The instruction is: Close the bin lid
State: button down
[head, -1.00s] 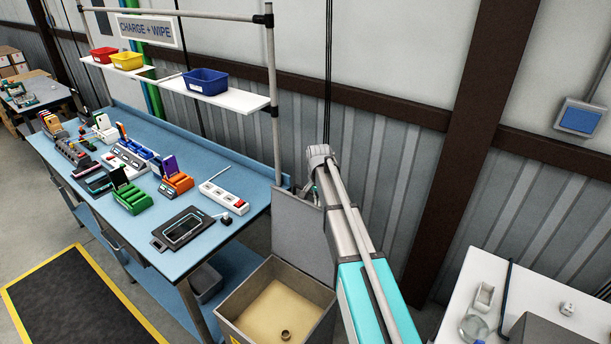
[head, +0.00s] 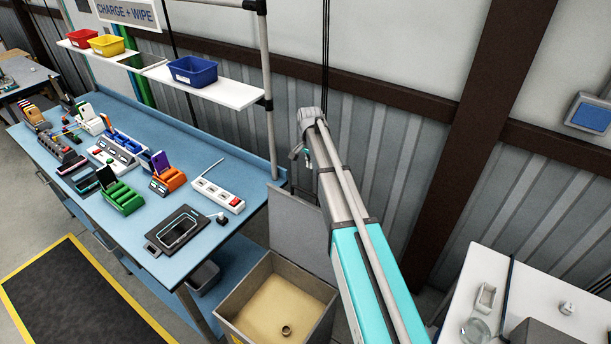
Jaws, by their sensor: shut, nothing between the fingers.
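The bin (head: 240,333) is an open box at the bottom centre of the head view, with a tan inside and a small round thing on its floor. Its grey lid (head: 297,232) stands raised at the back of the bin, leaning towards the wall. My arm covers the lid's right part. My gripper (head: 297,153) shows only as a small grey piece left of the far end of my arm, above the lid. It looks shut and empty, apart from the lid as far as I can see. Its fingertips are hard to make out.
A blue workbench (head: 215,255) with chargers and devices stands left of the bin. A shelf (head: 225,88) with coloured bins hangs above it on a post. A white table (head: 470,300) is at the lower right. The ribbed wall is close behind the lid.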

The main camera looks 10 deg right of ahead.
jog(key=shift+w+a+r, duration=0.15)
jog(key=shift+w, duration=0.45)
notch_tip(320, 180, down, 10)
jog(key=b, duration=1)
jog(key=s+a, duration=0.1)
jog(key=s+a+r+p, duration=0.1)
jog(key=shift+s+a+r, duration=0.1)
jog(key=shift+s+r, duration=0.05)
jog(key=shift+s, duration=0.2)
dwell(0.6)
